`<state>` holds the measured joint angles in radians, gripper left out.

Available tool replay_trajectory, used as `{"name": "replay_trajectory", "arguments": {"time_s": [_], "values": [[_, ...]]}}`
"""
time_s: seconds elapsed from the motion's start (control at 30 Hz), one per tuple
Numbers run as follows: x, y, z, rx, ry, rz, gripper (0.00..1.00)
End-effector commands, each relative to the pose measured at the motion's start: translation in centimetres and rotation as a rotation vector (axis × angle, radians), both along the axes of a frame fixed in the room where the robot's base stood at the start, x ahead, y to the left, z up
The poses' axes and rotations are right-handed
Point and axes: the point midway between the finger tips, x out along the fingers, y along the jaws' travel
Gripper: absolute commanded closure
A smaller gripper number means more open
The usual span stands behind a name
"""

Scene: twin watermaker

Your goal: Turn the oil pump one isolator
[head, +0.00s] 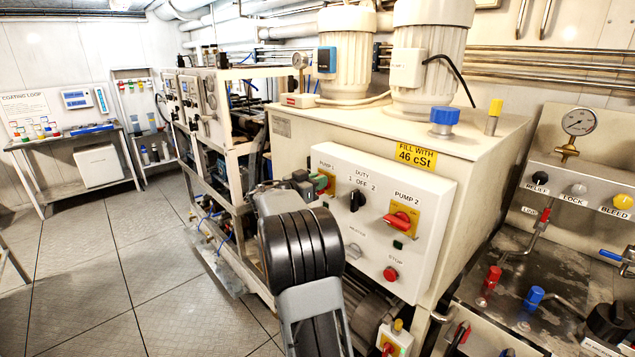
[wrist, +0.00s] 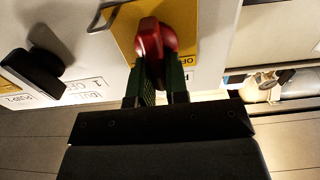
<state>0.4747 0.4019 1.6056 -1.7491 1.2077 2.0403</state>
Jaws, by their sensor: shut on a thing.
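The Pump 1 isolator is a red rotary handle (wrist: 156,36) on a yellow plate (wrist: 122,30). In the head view its yellow plate (head: 327,171) shows on the white control panel, under the Pump 1 label, with the handle mostly hidden by my gripper. My gripper (head: 315,183) reaches the panel from the left. In the wrist view my gripper (wrist: 158,72) has its green-padded fingers closed on the red handle, one on each side. The handle's exact angle is hard to read.
A black duty selector (head: 357,200) sits just right of the isolator. The Pump 2 isolator (head: 397,221) and a red stop button (head: 390,274) are on the same panel. A pipe frame (head: 215,115) stands left of the cabinet. Open floor (head: 120,250) lies further left.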

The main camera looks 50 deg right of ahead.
Motion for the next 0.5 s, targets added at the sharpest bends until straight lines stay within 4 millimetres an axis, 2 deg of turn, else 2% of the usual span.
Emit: {"name": "replay_trajectory", "arguments": {"time_s": [0.1,0.5], "values": [[0.0,0.01,0.01,0.0,0.0,0.0,1.0],[0.09,0.02,-0.31,0.004,0.054,0.001,1.0]]}}
